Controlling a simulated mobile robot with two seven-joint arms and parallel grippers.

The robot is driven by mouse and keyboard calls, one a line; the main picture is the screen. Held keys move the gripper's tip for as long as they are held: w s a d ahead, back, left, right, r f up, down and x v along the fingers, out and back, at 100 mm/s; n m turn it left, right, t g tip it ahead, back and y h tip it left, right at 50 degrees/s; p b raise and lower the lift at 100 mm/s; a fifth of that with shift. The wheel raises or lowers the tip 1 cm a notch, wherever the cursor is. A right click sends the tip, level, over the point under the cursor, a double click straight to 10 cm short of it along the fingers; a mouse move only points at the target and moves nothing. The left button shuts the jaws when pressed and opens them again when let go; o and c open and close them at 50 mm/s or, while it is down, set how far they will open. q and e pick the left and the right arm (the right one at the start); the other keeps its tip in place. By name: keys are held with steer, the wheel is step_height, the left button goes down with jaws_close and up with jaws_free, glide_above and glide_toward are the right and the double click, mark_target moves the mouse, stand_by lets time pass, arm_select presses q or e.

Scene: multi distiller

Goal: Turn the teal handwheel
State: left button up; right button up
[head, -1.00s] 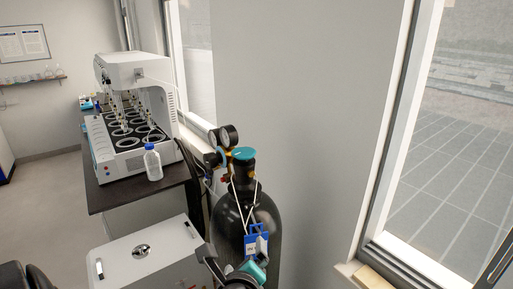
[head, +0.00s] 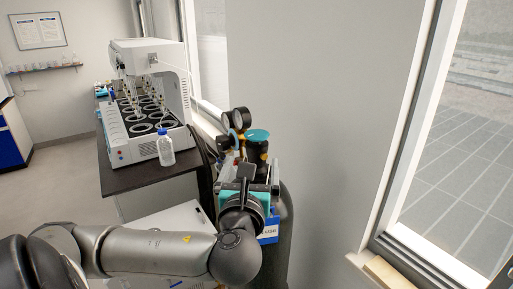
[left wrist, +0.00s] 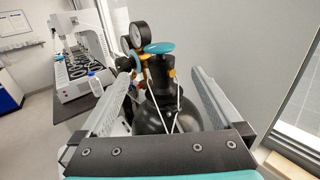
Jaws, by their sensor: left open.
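The teal handwheel (head: 257,135) sits on top of a black gas cylinder (head: 285,230) by the wall. In the left wrist view the handwheel (left wrist: 160,48) shows edge-on, just beyond and between my left fingers. My left gripper (head: 248,167) is open and empty, in front of the cylinder neck and pointing toward the valve; its fingers show on both sides in the left wrist view (left wrist: 160,74). The fingers look apart from the wheel. My arm and gripper hide much of the cylinder in the head view. My right gripper is not in view.
Two round gauges (head: 240,118) stand left of the wheel. A blue tag (head: 268,231) hangs on the cylinder. A dark bench (head: 150,176) with a white distiller (head: 150,70) and a blue-capped bottle (head: 165,147) is at left. The wall and window are close at right.

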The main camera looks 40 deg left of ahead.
mark_target(256, 140)
arm_select(q)
steer(key=shift+b+x, duration=2)
steer(key=shift+x, duration=4)
steer(key=c, duration=1.2)
